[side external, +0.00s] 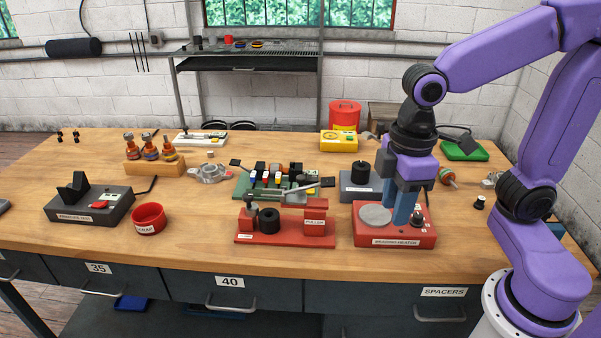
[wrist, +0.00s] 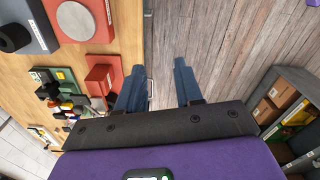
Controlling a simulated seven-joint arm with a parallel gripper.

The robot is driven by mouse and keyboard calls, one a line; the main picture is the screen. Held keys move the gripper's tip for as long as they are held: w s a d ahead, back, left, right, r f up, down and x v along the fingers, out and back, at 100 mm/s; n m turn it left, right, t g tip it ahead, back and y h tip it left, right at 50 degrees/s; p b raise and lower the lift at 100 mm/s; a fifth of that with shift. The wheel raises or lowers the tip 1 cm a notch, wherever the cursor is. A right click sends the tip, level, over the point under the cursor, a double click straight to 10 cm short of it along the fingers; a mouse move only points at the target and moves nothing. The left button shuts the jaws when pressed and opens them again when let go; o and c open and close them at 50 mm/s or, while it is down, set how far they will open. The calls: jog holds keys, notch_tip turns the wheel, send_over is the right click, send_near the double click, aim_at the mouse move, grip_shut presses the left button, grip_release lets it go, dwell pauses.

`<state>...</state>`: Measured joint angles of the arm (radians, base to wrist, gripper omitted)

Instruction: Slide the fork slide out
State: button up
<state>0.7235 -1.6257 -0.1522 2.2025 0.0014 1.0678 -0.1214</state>
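The red puller (side external: 285,239) stands near the front middle of the bench, with a black cylinder (side external: 269,219) at its left and a red block labelled PULLER at its right. A grey metal piece with a bar (side external: 293,198) lies across its top; I cannot tell for sure whether it is the fork slide. My gripper (side external: 404,209) points down, to the right of the puller, in front of part of the red bearing heater (side external: 375,238). In the wrist view my gripper (wrist: 160,86) is open and empty, with floor between its fingers. The puller (wrist: 101,79) shows left of them, partly hidden.
A green fixture (side external: 243,187) with coloured parts stands close behind the puller. A dark block with a black cylinder (side external: 360,169) is behind the heater. A red scrap bowl (side external: 149,218) and a dark press-like tool (side external: 90,205) are at left. Clear wood lies between bowl and puller.

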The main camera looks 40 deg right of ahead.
jog(key=w+a+r+m, duration=0.15)
jog(key=w+r, duration=0.35)
jog(key=w, duration=0.9)
jog(key=m, duration=0.1)
send_near(301, 177)
notch_tip(301, 177, down, 8)
jog(key=shift+w+f, duration=0.1)
jog(key=shift+w, duration=0.05)
grip_shut()
